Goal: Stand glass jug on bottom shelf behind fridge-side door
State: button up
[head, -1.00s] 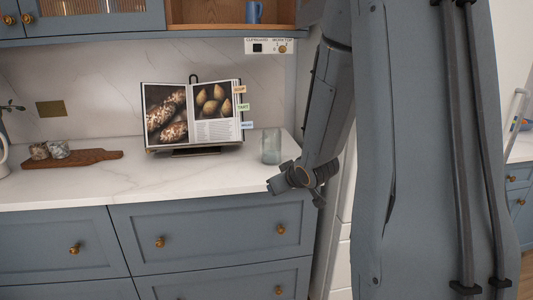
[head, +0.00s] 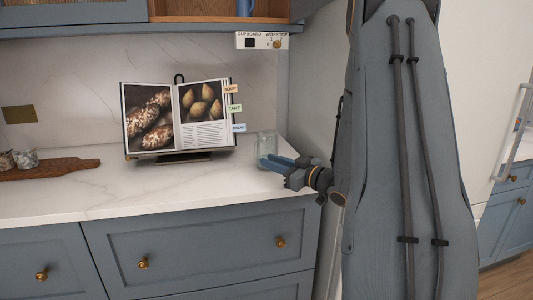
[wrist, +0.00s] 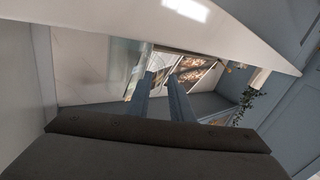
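The glass jug (head: 266,146) is clear and stands upright on the right end of the marble worktop, beside the cookbook. My gripper (head: 272,162) has blue fingers pointing left, at the jug's lower right side in the head view. I cannot tell whether they touch it.
An open cookbook (head: 178,118) on a stand is left of the jug. A wooden board (head: 60,169) with small pots lies farther left. A blue mug (head: 244,8) is in the open niche above. A tall panel borders the worktop's right end. The front worktop is clear.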

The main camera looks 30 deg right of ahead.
aim_at(264, 152)
jog(key=shift+x, duration=2)
jog(key=shift+a, duration=0.1)
grip_shut()
jog(key=shift+r, duration=0.1)
